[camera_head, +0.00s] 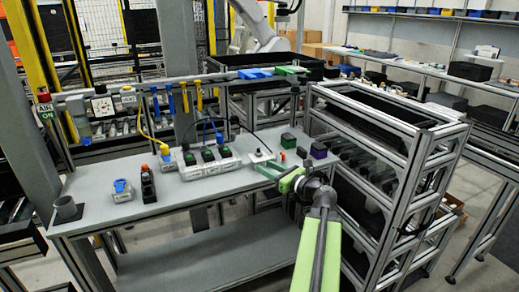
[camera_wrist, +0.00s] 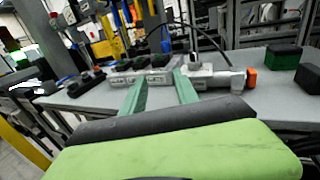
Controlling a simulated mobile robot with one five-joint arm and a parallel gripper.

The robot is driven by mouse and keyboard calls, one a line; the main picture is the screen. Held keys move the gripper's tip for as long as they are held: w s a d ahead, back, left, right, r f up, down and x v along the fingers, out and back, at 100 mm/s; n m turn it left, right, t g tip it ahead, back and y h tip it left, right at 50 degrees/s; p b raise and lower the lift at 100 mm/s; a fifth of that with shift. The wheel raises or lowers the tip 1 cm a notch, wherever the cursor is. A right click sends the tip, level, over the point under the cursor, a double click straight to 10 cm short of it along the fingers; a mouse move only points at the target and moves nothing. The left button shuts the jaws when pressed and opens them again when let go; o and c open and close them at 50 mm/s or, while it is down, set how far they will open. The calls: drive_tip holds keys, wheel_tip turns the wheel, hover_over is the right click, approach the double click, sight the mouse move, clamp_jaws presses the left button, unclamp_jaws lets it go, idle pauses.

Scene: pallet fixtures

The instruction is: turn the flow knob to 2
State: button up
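A small pale box (camera_head: 262,156) with a dark knob-like top and a black cable stands on the grey bench, just beyond my gripper (camera_head: 263,167). It seems to be the grey box (camera_wrist: 215,78) right of my fingers in the wrist view. A second box (camera_head: 123,190) with a blue knob on top (camera_head: 120,185) stands at the bench's left. No label or scale is readable, so I cannot tell which is the flow knob or its setting. In the wrist view my gripper (camera_wrist: 159,76) has its two green fingers apart, with nothing between them.
Green (camera_head: 288,140) and purple (camera_head: 318,150) blocks stand right. A metal rack (camera_head: 400,150) flanks the bench.

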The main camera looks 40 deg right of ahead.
drive_tip(key=m+h, duration=0.1)
drive_tip(key=h, duration=0.1)
approach(259, 150)
drive_tip(key=w, duration=0.3)
drive_tip(key=w+d, duration=0.1)
drive_tip(key=w, duration=0.6)
drive_tip(key=shift+w+d, duration=0.3)
drive_tip(key=shift+w, duration=0.1)
drive_tip(key=shift+c, duration=0.5)
clamp_jaws()
drive_tip(key=shift+s+a, duration=0.1)
drive_tip(key=shift+a, duration=0.15)
drive_tip(key=shift+d, duration=0.15)
drive_tip(key=shift+m+h, duration=0.4)
